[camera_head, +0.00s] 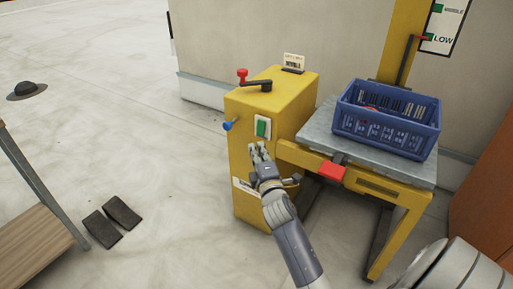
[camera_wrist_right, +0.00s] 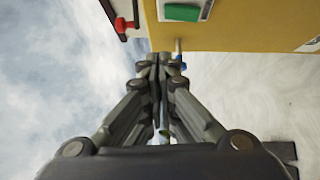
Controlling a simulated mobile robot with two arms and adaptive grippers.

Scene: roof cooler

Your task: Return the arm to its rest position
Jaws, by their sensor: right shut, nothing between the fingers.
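My right gripper (camera_head: 259,152) is in front of the yellow machine's control box, just below the green switch (camera_head: 263,127). In the right wrist view its fingers (camera_wrist_right: 158,62) are together with nothing between them. The green switch also shows in the right wrist view (camera_wrist_right: 182,12), beyond the fingertips. I cannot tell whether the fingertips touch the box. The right forearm comes up from the bottom of the head view. My left gripper is not in view.
The yellow machine (camera_head: 244,107) has a red-knobbed crank (camera_head: 258,85) on top and a blue knob (camera_head: 228,125) at its side. A blue crate (camera_head: 388,137) stands on its grey platform (camera_head: 318,131). Two dark wedges (camera_head: 103,229) lie on open floor near a wooden-topped table (camera_head: 30,240).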

